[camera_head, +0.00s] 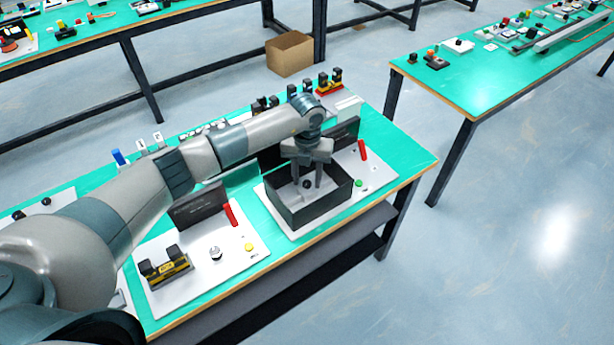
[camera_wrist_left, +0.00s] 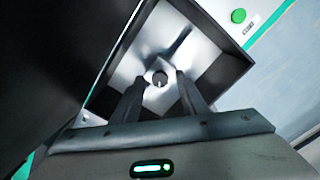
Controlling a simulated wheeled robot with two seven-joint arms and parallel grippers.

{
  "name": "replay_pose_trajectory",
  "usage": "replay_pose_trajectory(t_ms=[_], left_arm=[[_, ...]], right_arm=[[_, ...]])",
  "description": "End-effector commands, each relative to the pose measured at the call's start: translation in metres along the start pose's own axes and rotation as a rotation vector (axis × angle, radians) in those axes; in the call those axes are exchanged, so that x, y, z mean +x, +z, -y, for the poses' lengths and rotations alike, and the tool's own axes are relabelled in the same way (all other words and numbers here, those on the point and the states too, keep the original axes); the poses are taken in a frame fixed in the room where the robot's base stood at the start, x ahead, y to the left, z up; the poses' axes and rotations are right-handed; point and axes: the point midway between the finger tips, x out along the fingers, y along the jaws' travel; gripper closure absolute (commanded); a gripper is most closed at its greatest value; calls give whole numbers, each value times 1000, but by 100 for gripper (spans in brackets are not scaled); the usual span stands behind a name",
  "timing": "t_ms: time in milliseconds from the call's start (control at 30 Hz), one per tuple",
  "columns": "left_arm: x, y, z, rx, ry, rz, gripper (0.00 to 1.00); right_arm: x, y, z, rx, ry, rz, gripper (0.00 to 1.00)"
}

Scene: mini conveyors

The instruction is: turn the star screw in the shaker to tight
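The shaker is a black open-topped box (camera_head: 280,207) on a white base plate at the right end of the near table. It also shows in the left wrist view (camera_wrist_left: 228,62), with a light floor inside. The star screw (camera_wrist_left: 160,79) is a small dark knob with a light mark on that floor. In the head view, it shows as a dark knob (camera_head: 307,184) between the fingers. My left gripper (camera_head: 306,190) points down into the box. In the left wrist view its fingers (camera_wrist_left: 163,85) are apart, one on each side of the knob. Contact with the knob cannot be told. My right gripper is not in view.
A green button (camera_wrist_left: 238,16) and a red handle (camera_head: 363,150) sit beside the box. A second station to the left has a black and yellow part (camera_head: 167,270), a silver knob (camera_head: 215,253) and a yellow button (camera_head: 249,247). The box walls stand close around my fingers.

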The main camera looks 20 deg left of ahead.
Motion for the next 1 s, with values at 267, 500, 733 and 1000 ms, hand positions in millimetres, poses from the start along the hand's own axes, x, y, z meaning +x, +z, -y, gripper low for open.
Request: replay_pose_trajectory(t_ms=[267,500,733,1000], left_arm=[[0,0,0,0,0,0,96],[0,0,0,4,0,0,100],[2,0,-1,50,1,1,100],[4,1,-1,198,1,2,100]], right_arm=[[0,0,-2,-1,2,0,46],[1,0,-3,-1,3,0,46],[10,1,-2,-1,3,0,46],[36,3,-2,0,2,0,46]])
